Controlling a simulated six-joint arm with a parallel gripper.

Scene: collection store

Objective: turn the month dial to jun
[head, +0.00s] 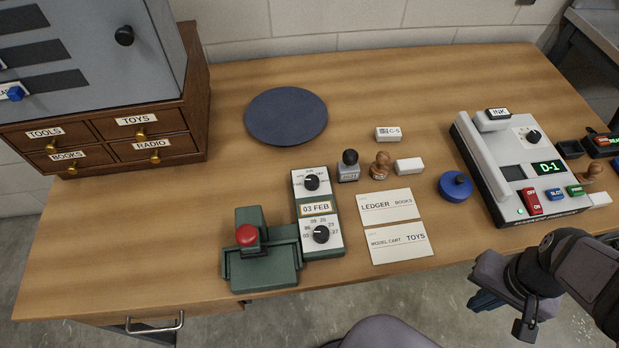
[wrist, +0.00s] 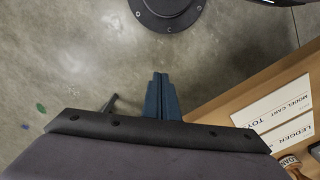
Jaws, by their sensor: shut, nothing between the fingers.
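The date unit (head: 316,209) stands on the wooden table in the head view. Its upper dial (head: 312,182) is a black knob with small labels around it, too small to read surely. A window between the dials reads 03 FEB. The lower dial (head: 321,233) has numbers around it. My gripper (head: 487,300) is shut and empty, off the table's front edge at the lower right, well apart from the date unit. In the wrist view my gripper (wrist: 161,78) points over the bare floor, with its blue fingers together.
A green press with a red knob (head: 247,235) stands directly left of the date unit. Stamps (head: 348,165) and two cards (head: 390,207) lie to its right. A labelled machine (head: 520,170) stands at the right. A dark round mat (head: 286,116) lies behind. The left tabletop is clear.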

